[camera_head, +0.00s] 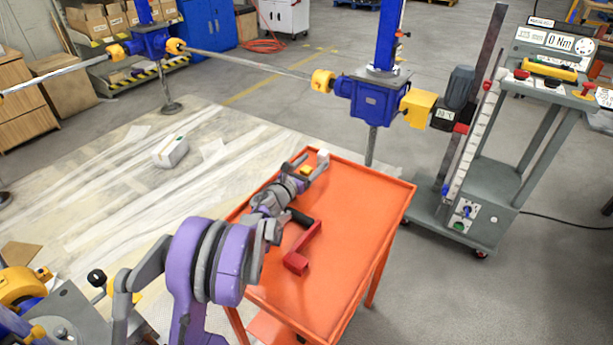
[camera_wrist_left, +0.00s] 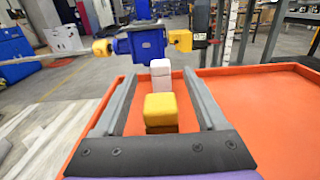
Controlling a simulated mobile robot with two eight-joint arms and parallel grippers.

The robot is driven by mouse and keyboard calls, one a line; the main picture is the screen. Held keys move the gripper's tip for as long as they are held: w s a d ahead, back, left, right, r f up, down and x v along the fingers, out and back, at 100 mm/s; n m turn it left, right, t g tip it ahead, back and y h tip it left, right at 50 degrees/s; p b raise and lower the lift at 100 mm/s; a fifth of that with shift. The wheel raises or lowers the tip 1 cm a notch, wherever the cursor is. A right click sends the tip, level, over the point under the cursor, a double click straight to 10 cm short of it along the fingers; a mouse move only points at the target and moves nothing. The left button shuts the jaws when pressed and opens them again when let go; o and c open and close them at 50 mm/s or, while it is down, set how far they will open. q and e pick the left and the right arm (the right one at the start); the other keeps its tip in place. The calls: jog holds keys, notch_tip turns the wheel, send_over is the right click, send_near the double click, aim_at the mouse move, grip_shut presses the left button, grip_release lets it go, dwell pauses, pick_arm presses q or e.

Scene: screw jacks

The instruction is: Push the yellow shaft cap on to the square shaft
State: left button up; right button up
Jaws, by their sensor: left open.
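A small yellow cap (camera_head: 306,170) lies near the far end of the orange cart top, between the fingers of my left gripper (camera_head: 308,163). In the left wrist view the yellow cap (camera_wrist_left: 160,108) is a rounded block with a gap to each finger. My left gripper (camera_wrist_left: 163,92) is open there. A white block (camera_head: 323,156) stands just beyond the yellow cap; it also shows in the left wrist view (camera_wrist_left: 160,75). A blue gearbox (camera_head: 378,97) behind the cart carries yellow fittings on both sides. I cannot pick out a bare square shaft. My right gripper is not in view.
The orange cart (camera_head: 358,205) has a raised rim and a red tool with a black handle (camera_head: 300,254). A grey control trolley (camera_head: 515,150) stands at the right. A long bar (camera_head: 250,62) joins the two gearboxes. The cart's right half is clear.

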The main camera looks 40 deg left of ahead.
pick_arm(q)
grip_shut()
jog(key=shift+r, duration=0.15)
